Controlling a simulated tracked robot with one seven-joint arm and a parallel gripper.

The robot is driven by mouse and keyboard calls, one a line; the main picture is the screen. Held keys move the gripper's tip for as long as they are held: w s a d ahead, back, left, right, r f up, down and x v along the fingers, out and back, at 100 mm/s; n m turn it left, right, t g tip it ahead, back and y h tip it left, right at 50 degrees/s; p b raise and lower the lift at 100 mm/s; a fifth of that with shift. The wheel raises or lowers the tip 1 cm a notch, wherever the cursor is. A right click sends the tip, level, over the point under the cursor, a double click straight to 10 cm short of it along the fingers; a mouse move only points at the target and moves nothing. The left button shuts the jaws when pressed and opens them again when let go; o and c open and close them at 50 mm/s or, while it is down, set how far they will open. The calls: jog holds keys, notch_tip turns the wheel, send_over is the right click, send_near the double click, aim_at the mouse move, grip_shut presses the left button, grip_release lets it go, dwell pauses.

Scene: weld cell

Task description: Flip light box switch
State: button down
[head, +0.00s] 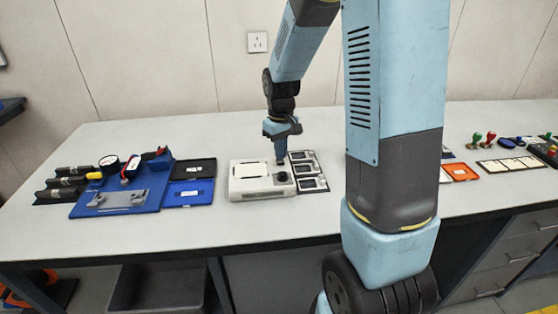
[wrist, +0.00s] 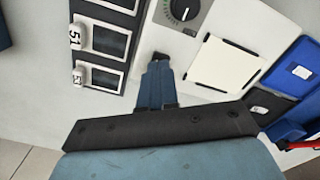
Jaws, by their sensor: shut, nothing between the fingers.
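The light box (head: 262,196) is a low white box on the bench, left of centre in the head view. It has a pale panel (head: 251,176) and a dark round knob (head: 282,176) on top. In the wrist view the box (wrist: 174,44) shows the panel (wrist: 222,67) and the knob with its dial (wrist: 183,10). My gripper (head: 280,159) is shut and empty, pointing down over the box's back right part. In the wrist view its fingertips (wrist: 159,61) are together at the box, beside the panel. The switch is not clearly visible; contact cannot be told.
A dark framed sample card (head: 309,171) lies close to the box's right; it also shows in the wrist view (wrist: 104,42). A blue open case (head: 188,193) and a blue fixture plate (head: 110,205) lie left. Bare bench lies in front of the box.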

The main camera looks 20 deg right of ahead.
aim_at(281, 162)
jog(key=shift+f, duration=0.85)
dwell(1.0)
jog(key=shift+r, duration=3.5)
jog(key=s+r+m+t, duration=0.2)
jog(key=s+r, duration=0.6)
jog(key=s, duration=0.3)
jog(key=s+r+m+t, duration=0.1)
jog(key=s+r+t, duration=0.2)
jog(key=s+r, duration=0.5)
jog(key=s, duration=0.4)
jog(key=shift+a+m+t, duration=0.15)
jog(key=shift+m+t, duration=0.15)
jog(key=shift+m, duration=0.1)
